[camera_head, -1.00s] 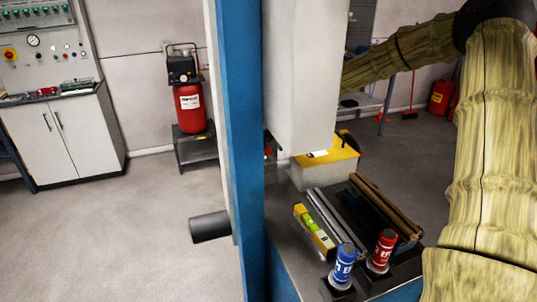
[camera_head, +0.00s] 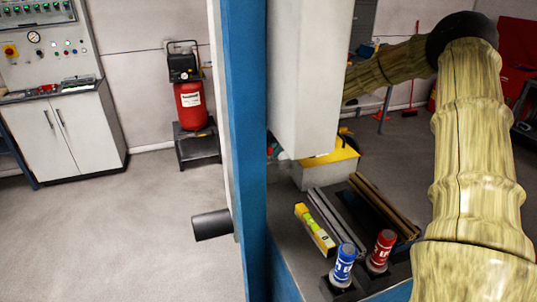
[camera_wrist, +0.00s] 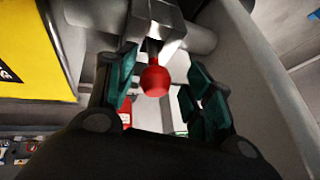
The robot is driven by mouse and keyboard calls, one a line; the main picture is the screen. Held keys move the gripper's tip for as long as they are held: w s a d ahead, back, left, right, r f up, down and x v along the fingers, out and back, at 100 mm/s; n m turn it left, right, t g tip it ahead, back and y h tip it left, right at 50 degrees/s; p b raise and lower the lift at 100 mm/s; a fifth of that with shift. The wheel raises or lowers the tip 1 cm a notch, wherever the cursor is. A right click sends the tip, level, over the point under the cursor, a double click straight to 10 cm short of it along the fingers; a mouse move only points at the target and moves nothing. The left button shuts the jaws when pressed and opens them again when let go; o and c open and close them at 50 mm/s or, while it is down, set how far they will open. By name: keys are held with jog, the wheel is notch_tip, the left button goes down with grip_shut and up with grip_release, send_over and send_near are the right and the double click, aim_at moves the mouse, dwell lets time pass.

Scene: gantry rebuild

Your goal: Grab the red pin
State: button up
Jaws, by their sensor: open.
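A red pin with a rounded knob (camera_wrist: 155,80) hangs from a grey metal fitting in the wrist view. My gripper (camera_wrist: 158,76) is open, its dark green finger pads on either side of the knob. A gap shows on each side of the knob, and I cannot tell how deep it lies between the fingers. In the head view my gripper is hidden behind the grey column, so its position against the pin cannot be checked there.
The grey column (camera_head: 308,80) and blue post (camera_head: 243,150) stand close by. A yellow-topped box (camera_head: 333,154), metal bars, a yellow level (camera_head: 314,228), a blue canister (camera_head: 344,262) and a red canister (camera_head: 382,248) crowd the bench. A grey wall flanks the gripper's right.

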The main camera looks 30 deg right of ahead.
jog(key=shift+d, duration=0.15)
jog(key=shift+d+f, duration=0.2)
jog(key=shift+d, duration=0.05)
jog(key=c, duration=0.6)
grip_shut()
jog(key=shift+a, duration=0.15)
jog(key=shift+r, duration=0.1)
jog(key=shift+r, duration=0.1)
